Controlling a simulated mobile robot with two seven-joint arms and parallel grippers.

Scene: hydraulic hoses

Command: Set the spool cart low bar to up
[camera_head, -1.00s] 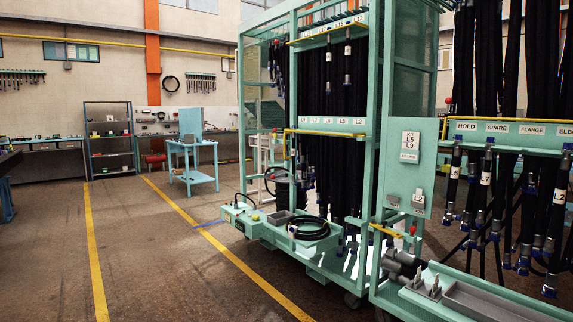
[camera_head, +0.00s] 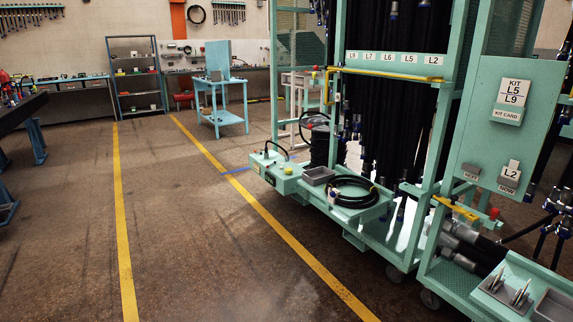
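A tall green cart frame (camera_head: 457,85) hung with black hoses (camera_head: 405,125) stands right of centre; I take it to be the spool cart. A yellow bar (camera_head: 385,73) runs across it under the labels L8, L7, L6, L5 and L2. Its left end bends down at the left post (camera_head: 328,88). I cannot tell from here whether this bar counts as up or down. A short yellow bar (camera_head: 455,207) sits lower on the right, near the KIT L5 L9 panel (camera_head: 510,120). Neither of my grippers is in view.
The cart's low deck (camera_head: 290,180) carries a coiled black hose (camera_head: 352,190) and a grey tray (camera_head: 318,175). A blue table (camera_head: 219,95) and a shelf rack (camera_head: 137,75) stand behind. A dark bench (camera_head: 35,118) is at left. The floor between the yellow lines is clear.

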